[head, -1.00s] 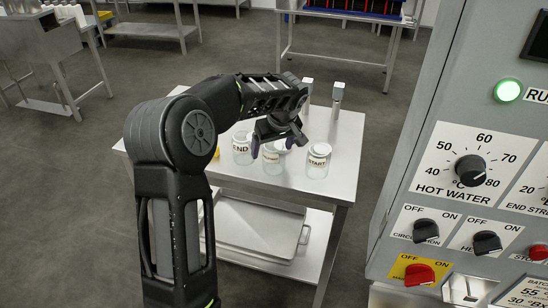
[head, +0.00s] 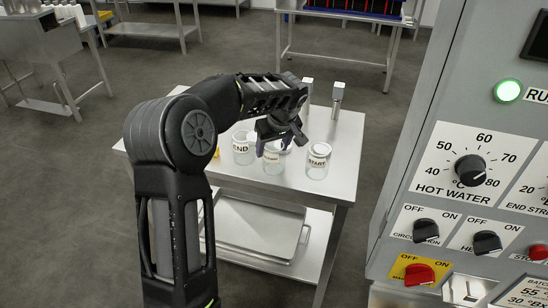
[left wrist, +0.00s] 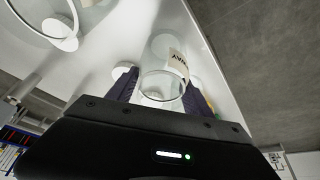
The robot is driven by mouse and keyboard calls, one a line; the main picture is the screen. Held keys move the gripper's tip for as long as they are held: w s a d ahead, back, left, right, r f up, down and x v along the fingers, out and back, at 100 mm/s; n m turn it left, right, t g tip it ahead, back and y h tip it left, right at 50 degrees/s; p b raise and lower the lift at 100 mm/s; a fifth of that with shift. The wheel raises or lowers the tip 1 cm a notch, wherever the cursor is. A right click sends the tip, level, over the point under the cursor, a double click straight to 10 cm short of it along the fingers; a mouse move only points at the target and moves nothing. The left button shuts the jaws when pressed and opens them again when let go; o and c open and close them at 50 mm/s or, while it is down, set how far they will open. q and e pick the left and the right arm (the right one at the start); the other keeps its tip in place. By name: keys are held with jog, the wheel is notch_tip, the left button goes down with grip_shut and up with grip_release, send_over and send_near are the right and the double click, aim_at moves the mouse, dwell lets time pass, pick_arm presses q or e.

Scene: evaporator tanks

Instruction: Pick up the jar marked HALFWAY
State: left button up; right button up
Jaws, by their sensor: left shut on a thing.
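The jar marked HALFWAY (head: 272,164) is a clear glass jar with a white label, between two other jars on the steel table. My left gripper (head: 272,145) is over it from above and shut on its upper part. In the left wrist view the jar (left wrist: 165,85) sits between the two dark fingers, with part of its label letters showing. The jar marked END (head: 241,150) stands to its left and the jar marked START (head: 318,164) to its right. Whether the held jar touches the table is hard to tell. My right gripper is not in view.
The steel table (head: 335,190) has a lower shelf with a metal tray (head: 255,228). Two small metal-and-white fixtures (head: 338,97) stand at its back edge. A grey control panel (head: 440,130) with knobs and a green light rises at the right.

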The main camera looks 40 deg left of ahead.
pick_arm(q)
notch_tip(320, 180, up, 10)
dwell(0.7)
